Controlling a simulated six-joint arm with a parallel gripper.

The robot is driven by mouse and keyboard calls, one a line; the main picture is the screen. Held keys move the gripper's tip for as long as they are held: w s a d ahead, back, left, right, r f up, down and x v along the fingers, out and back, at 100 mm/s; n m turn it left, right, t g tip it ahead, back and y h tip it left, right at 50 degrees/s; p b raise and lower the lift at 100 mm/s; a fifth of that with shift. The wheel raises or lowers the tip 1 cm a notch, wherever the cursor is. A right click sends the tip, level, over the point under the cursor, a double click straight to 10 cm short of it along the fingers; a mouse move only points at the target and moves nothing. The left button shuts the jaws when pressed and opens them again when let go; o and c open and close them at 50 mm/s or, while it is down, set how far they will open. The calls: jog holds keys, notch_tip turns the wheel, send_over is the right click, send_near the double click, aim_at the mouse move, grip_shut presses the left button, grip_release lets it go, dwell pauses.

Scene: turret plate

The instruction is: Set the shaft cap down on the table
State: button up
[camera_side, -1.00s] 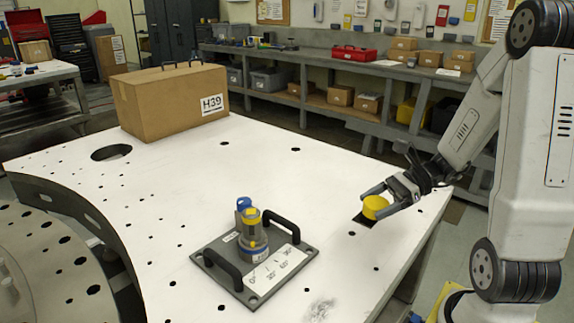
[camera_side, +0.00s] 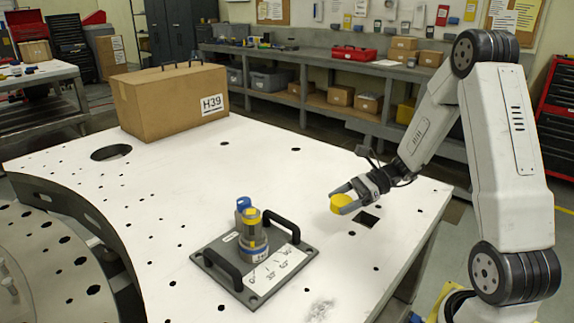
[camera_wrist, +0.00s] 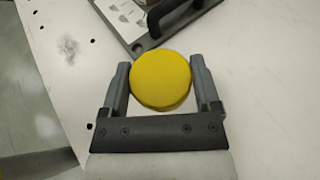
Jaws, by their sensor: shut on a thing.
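The shaft cap (camera_side: 342,203) is a yellow round piece. My gripper (camera_side: 347,196) is shut on it, with a finger on either side. In the side view it appears a little above the white table (camera_side: 300,180), left of a black square (camera_side: 368,218) on the tabletop. The wrist view shows the yellow cap (camera_wrist: 161,80) between the two grey fingers of my gripper (camera_wrist: 162,85). The exact gap under the cap is hard to tell.
The turret plate (camera_side: 290,265), with two black handles, a central turret with blue and yellow parts and an angle scale, sits left of my gripper. A cardboard box (camera_side: 170,100) marked H39 stands at the back left. The table between is mostly clear, with several holes.

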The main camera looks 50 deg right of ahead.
send_over(329, 225)
jog(key=shift+s+a+f, duration=0.1)
jog(key=shift+s+f, duration=0.05)
jog(key=shift+f, duration=0.95)
jog(key=shift+s+a+f, duration=0.1)
jog(key=shift+s+f, duration=0.05)
jog(key=shift+f, duration=0.9)
jog(key=shift+w+f, duration=0.3)
jog(key=shift+f, duration=0.05)
jog(key=shift+d+f, duration=0.1)
jog(key=shift+f, duration=1.35)
jog(key=shift+f, duration=0.1)
jog(key=o, duration=1)
jog(key=shift+o, duration=0.2)
